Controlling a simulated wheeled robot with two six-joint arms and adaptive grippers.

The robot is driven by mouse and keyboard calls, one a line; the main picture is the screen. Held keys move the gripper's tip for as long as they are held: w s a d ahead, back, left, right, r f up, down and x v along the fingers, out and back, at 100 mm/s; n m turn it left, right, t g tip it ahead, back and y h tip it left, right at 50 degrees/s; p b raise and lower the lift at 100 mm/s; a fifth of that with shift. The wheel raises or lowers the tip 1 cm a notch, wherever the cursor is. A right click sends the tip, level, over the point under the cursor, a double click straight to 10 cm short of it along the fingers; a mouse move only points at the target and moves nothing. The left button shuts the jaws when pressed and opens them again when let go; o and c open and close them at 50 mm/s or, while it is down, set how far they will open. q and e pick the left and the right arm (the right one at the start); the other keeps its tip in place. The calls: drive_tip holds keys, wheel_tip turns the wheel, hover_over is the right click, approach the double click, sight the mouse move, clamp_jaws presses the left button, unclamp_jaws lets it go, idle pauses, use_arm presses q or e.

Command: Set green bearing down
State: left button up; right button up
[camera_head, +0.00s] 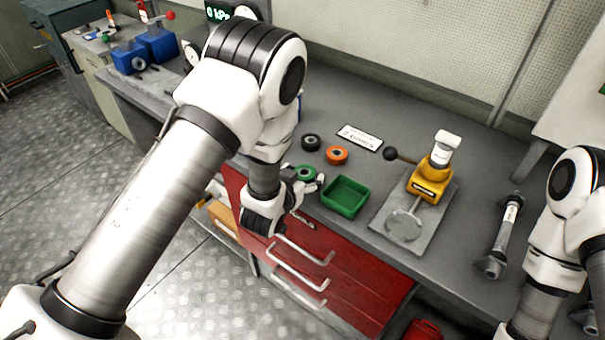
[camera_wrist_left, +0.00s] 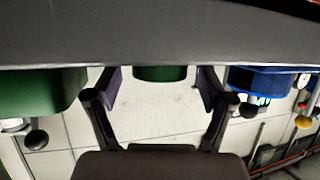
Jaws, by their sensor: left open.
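The green bearing (camera_head: 305,173) rests on the grey bench near its front edge, left of the green tray. It is a ring with a dark centre, partly hidden by my left gripper (camera_head: 304,187). In the left wrist view, which looks upside down, the bearing (camera_wrist_left: 160,73) sits on the bench between the two spread fingers of my left gripper (camera_wrist_left: 160,88). A gap shows on both sides of it. The left gripper is open and holds nothing. My right arm shows at the right edge, but its gripper is out of view.
The green tray (camera_head: 345,197) looks empty. An orange bearing (camera_head: 337,155), a black bearing (camera_head: 311,142) and a white label (camera_head: 360,138) lie behind. A yellow hand press (camera_head: 430,183) stands right of the tray. Red drawers (camera_head: 340,275) with handles lie below the bench edge.

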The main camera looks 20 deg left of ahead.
use_arm(q)
drive_tip(key=d+b+v, duration=0.1)
drive_tip(key=b+v, duration=0.1)
drive_tip(key=v, duration=0.5)
drive_tip(key=s+a+f+g, duration=0.3)
drive_tip(key=s+f, duration=0.3)
drive_tip(key=f, duration=0.2)
drive_tip(key=s+a+f+n+g+y, duration=0.1)
drive_tip(key=s+a+f+g, duration=0.2)
drive_tip(key=s+f, duration=0.4)
drive_tip(key=shift+s+f+g, duration=0.35)
drive_tip(key=shift+f+g, duration=0.05)
drive_tip(key=shift+g, duration=0.4)
drive_tip(key=shift+o, duration=0.5)
drive_tip(key=s+a+f+g, duration=0.1)
drive_tip(key=s+f+g, duration=0.1)
drive_tip(key=s, duration=0.5)
drive_tip(key=s+a+f+g, duration=0.1)
drive_tip(key=s+f+g, duration=0.2)
drive_tip(key=s, duration=0.4)
drive_tip(key=shift+f+g, duration=0.3)
drive_tip(key=shift+f, duration=0.35)
drive_tip(key=shift+s+d, duration=0.15)
drive_tip(key=shift+s, duration=0.1)
